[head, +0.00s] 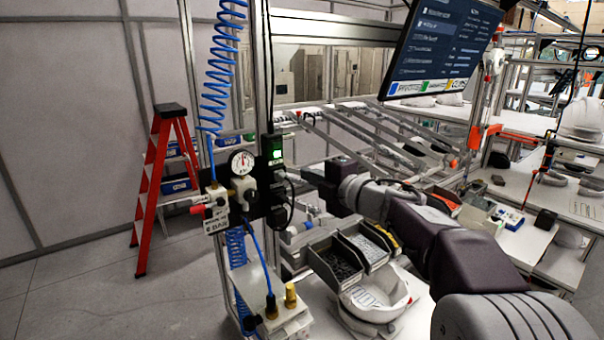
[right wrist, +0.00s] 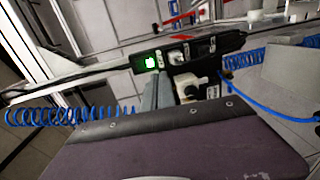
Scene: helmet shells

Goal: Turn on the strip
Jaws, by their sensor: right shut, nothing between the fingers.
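The power strip (head: 276,182) is a black upright bar on the workstation post in the head view, with plugs and cords below its top. Its switch (head: 276,153) near the top glows green. In the right wrist view the strip (right wrist: 225,44) lies slanted, and the green-lit switch (right wrist: 150,62) is at its left end. My left gripper is out of view.
A pressure gauge (head: 242,162) and air valves sit left of the strip, with a blue coiled hose (head: 220,75).

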